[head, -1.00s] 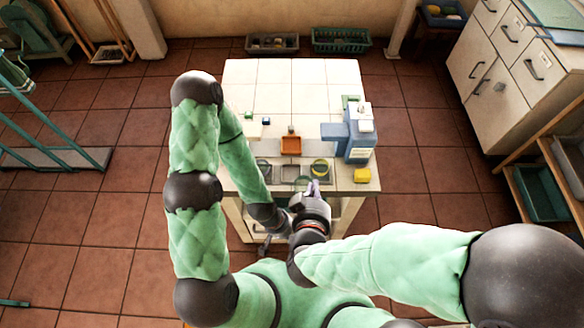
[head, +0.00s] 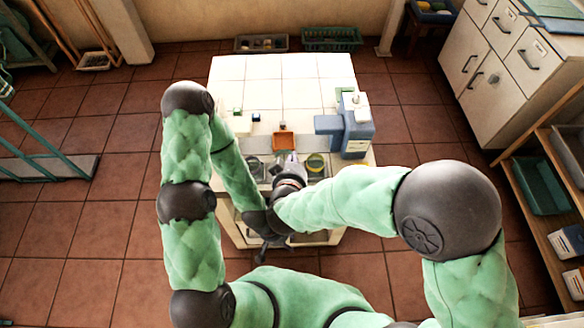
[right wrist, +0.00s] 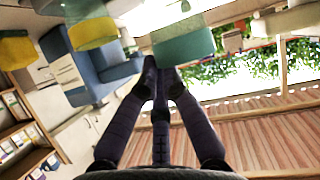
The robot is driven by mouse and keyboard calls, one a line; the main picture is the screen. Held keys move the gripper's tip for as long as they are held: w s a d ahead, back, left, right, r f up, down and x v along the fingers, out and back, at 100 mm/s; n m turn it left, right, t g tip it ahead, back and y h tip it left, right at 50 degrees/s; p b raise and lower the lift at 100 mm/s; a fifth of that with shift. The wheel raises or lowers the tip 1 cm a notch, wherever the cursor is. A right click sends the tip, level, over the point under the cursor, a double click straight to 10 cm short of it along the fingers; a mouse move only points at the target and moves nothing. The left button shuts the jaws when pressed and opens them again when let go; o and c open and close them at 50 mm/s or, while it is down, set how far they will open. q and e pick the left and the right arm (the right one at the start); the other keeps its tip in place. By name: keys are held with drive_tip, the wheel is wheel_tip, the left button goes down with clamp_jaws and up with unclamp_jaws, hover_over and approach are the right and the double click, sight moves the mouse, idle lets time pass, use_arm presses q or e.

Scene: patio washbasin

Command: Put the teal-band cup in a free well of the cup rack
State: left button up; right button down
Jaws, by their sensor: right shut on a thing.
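The teal-band cup (right wrist: 184,42) is between the fingertips of my right gripper (right wrist: 162,72) in the right wrist view, and the jaws are shut on it. In the head view my right gripper (head: 286,166) is over the front of the counter, at the cup rack (head: 268,160), and its wrist hides most of the cup and the rack's middle. A left well (head: 254,168) shows dark beside my left forearm. My left gripper (head: 272,240) hangs low before the counter, its jaws unclear.
An orange tray (head: 283,141) lies just behind the rack. A blue dispenser (head: 357,132) stands at the counter's right side. Small blocks (head: 256,117) lie at the left. The white tiled back of the counter (head: 285,80) is clear.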

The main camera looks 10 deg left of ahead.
drive_tip(key=f+b, duration=0.2)
drive_tip(key=f, duration=0.1)
drive_tip(key=w+f+b, duration=0.1)
drive_tip(key=shift+a+f, duration=0.2)
drive_tip(key=shift+a, duration=0.05)
drive_tip(key=shift+r, duration=0.1)
drive_tip(key=c, duration=1.9)
unclamp_jaws()
drive_tip(key=shift+f, duration=0.2)
drive_tip(key=o, duration=0.5)
